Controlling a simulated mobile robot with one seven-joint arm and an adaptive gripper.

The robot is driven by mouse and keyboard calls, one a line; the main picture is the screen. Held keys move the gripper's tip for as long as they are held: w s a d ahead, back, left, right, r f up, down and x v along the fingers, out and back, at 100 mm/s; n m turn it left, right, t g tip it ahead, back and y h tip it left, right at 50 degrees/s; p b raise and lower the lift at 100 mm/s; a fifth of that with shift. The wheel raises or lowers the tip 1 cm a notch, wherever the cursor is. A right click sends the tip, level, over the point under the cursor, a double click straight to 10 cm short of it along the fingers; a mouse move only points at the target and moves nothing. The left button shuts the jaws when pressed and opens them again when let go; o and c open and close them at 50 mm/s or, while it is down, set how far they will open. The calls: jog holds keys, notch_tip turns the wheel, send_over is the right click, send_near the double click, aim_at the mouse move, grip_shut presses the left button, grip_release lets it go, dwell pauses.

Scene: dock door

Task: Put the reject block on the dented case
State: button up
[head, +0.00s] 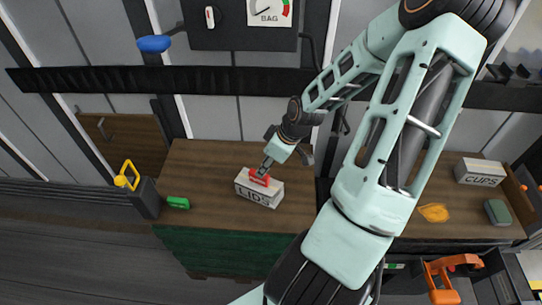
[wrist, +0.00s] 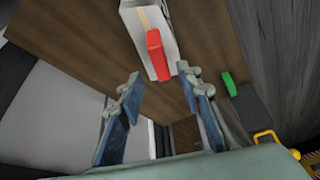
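A red block, which looks like the reject block (head: 259,178), lies on top of a white case lettered LIDS (head: 270,198) on the wooden bench. In the wrist view the red block (wrist: 157,54) rests on the case's taped top (wrist: 137,22). My gripper (head: 270,163) is at the block's far side in the head view. In the wrist view my gripper (wrist: 163,84) is open, with nothing between its fingers, and the block lies just past the fingertips. I cannot make out a dent on the case.
A green block (head: 178,203) lies left of the case, beside a dark holder with a yellow handle (head: 127,175). A white case lettered CUPS (head: 480,172), a yellow-orange piece (head: 433,213) and a grey-green object (head: 497,212) are on the right. Bare bench (head: 215,160) surrounds the LIDS case.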

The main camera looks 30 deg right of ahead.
jog(key=shift+p+v, duration=0.45)
jog(key=shift+v, duration=2.15)
